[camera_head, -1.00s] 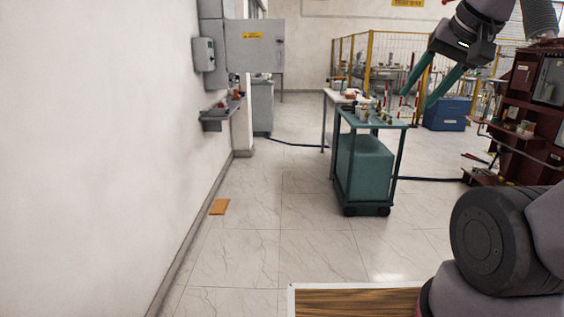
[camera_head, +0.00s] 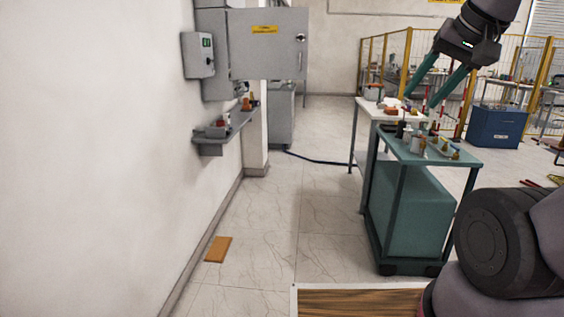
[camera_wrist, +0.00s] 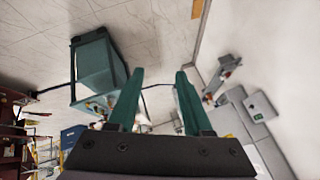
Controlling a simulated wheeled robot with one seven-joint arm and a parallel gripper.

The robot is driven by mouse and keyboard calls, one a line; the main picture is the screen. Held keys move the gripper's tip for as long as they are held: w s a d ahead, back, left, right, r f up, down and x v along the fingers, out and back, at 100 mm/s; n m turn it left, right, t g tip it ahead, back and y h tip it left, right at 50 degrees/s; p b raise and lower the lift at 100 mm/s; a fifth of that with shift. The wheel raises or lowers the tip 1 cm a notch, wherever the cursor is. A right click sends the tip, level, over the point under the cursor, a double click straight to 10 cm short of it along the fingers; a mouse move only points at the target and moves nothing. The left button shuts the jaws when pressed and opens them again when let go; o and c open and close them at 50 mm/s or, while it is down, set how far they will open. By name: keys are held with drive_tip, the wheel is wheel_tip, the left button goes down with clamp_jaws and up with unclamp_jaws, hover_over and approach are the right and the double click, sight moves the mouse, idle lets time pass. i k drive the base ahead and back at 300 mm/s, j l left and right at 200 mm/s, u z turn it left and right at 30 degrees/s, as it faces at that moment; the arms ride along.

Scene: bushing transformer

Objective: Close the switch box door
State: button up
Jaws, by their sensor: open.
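The grey switch box door (camera_head: 268,60) stands open at upper left in the head view, sticking out from the wall into the room. It has a yellow label and a dark handle near its right edge. The switch box body (camera_head: 213,50) is on the wall at its left. My gripper (camera_head: 422,98) is open and empty, well to the right of the door and apart from it. Its two teal fingers (camera_wrist: 160,72) also show spread in the wrist view, where grey boxes appear at lower right, partly hidden by the gripper body.
A small grey box (camera_head: 198,55) and a shelf (camera_head: 225,128) with small items are on the left wall. A teal cart (camera_head: 411,215) and white table (camera_head: 372,108) stand at right. An orange piece (camera_head: 218,249) lies on the floor. The floor between is clear.

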sight(263, 45)
drive_tip(key=i+l+u, duration=0.4)
drive_tip(key=i+l, duration=0.25)
drive_tip(key=i, duration=0.2)
drive_tip(key=i+l+u, duration=0.4)
drive_tip(key=i+l, duration=0.35)
drive_tip(key=l, duration=0.15)
drive_tip(key=i+l, duration=0.3)
drive_tip(key=i+j+z, duration=0.1)
drive_tip(key=i+z, duration=0.25)
drive_tip(key=i, duration=0.45)
